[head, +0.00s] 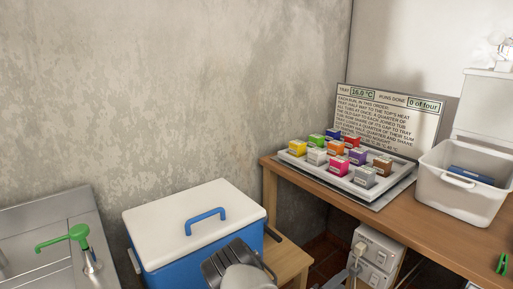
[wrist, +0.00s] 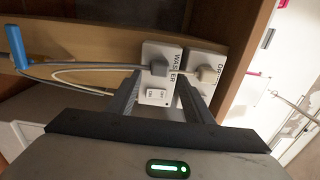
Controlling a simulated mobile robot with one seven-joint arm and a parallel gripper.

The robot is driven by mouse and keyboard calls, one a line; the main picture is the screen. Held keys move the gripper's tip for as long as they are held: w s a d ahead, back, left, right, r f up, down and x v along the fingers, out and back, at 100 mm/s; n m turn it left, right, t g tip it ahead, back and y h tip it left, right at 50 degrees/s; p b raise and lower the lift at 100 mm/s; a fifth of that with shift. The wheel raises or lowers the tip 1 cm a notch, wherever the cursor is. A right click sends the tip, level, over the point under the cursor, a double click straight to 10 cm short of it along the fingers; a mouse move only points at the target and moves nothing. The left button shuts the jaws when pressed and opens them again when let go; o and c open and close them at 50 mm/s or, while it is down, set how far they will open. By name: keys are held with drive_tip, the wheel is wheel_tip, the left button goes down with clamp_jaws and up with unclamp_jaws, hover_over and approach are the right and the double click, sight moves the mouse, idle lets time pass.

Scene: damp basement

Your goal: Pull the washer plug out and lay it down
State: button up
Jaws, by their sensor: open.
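In the wrist view, a white socket box marked WASHER (wrist: 152,50) is mounted on the wood. A grey plug (wrist: 158,69) sits in it, with a grey cable running left. My gripper (wrist: 160,84) is open; its two dark fingers point at this box, with the plug between or just beyond their tips. I cannot tell whether they touch it. A second socket box (wrist: 222,63), its label partly hidden, holds a cream plug (wrist: 207,74) close to the right finger.
In the head view, a wooden table (head: 436,232) holds a tray of coloured blocks (head: 318,172), a sign (head: 392,118) and a white bin (head: 462,205). A blue cool box (head: 187,257) stands left of my arm, beside a small wooden stand (head: 291,262). Cables cross left of the plugs.

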sight(352, 273)
drive_tip(key=shift+b+x, duration=0.75)
drive_tip(key=shift+x, duration=2.7)
clamp_jaws()
drive_tip(key=p+v, duration=0.1)
drive_tip(key=v, duration=0.5)
drive_tip(key=shift+s, duration=0.1)
